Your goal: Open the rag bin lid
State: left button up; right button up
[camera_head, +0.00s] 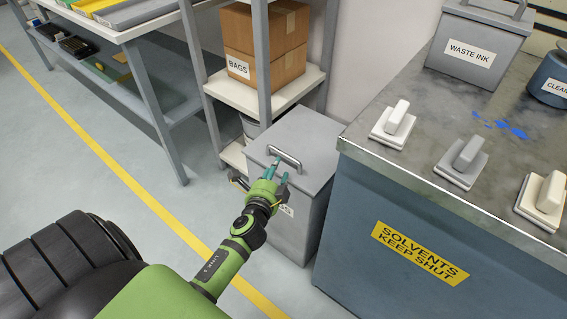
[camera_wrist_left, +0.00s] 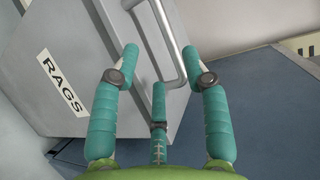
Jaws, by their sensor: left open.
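The rag bin (camera_head: 306,222) is a grey box standing on the floor between the shelf and the solvents cabinet. Its flat lid (camera_head: 312,140) is shut and carries a metal bar handle (camera_head: 284,157). In the left wrist view the bin's RAGS label (camera_wrist_left: 62,84) shows at the left, and the handle (camera_wrist_left: 168,36) runs between the fingertips. My left gripper (camera_head: 275,173) is open, with teal fingers just in front of the handle. The fingers (camera_wrist_left: 160,62) are spread and empty; I cannot tell whether any touches the handle. My right gripper is not in view.
The solvents cabinet (camera_head: 345,235) stands close on the bin's right, with a waste ink container (camera_head: 440,62) and several white and grey blocks on top. A shelf with a BAGS carton (camera_head: 265,45) is behind. Open floor (camera_head: 140,165) lies to the left.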

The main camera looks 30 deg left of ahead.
aim_at(283, 155)
pick_arm(q)
jog(key=shift+m, duration=0.4)
jog(key=x, duration=0.7)
jog(key=shift+w+r+b, duration=0.25)
jog(key=shift+w+b, duration=0.1)
jog(key=shift+b, duration=0.05)
grip_shut()
